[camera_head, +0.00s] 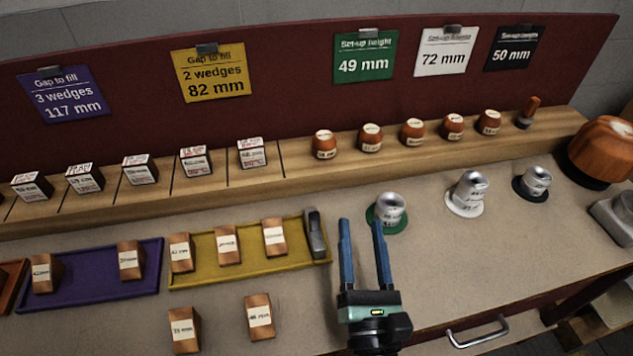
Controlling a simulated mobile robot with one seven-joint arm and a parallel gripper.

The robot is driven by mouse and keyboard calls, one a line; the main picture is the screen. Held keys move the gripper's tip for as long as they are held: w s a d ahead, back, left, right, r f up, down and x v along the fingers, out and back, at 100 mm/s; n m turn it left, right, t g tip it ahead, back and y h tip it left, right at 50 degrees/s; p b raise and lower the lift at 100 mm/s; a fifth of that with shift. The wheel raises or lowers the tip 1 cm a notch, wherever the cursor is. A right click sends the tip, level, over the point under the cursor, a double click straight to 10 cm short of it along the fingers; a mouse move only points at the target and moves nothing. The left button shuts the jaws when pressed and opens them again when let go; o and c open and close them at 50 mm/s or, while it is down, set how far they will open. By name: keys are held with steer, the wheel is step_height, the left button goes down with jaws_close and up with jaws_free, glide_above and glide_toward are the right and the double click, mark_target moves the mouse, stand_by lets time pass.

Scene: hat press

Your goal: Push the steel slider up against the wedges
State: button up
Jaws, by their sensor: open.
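The steel slider (315,233) is a grey block at the right end of the yellow tray (290,264). Wooden wedges with white labels sit in that tray: one at its left end (181,253), one in the middle (228,246) and one further right (274,238). Gaps show between these wedges, and a gap shows between the right wedge and the slider. My gripper (361,222) is open and empty, with its two blue fingers pointing toward the back of the bench, to the right of the slider and apart from it.
A purple tray (88,292) with two wedges lies left of the yellow one. Two loose wedges, one (184,331) and another (260,316), lie in front. A steel piece on a green disc (389,211) stands just beyond my fingertips.

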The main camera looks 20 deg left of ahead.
mark_target(315, 223)
steer(key=s+a+f+n+g, duration=0.1)
steer(key=f, duration=0.1)
steer(key=s+f+n+g+y+p, duration=0.1)
steer(key=s+f+n, duration=0.1)
steer(key=s+a+f+n+g+p, duration=0.1)
steer(key=s+f+n, duration=0.1)
steer(key=shift+s+a+f+g+y, duration=0.1)
steer(key=shift+a+f+g+y, duration=0.05)
steer(key=shift+a+g+y, duration=0.2)
steer(key=shift+a+f, duration=0.1)
steer(key=shift+f, duration=0.15)
steer(key=x, duration=1.2)
steer(key=shift+w+a, duration=0.15)
steer(key=shift+w, duration=0.15)
steer(key=shift+f, duration=0.1)
jaws_close()
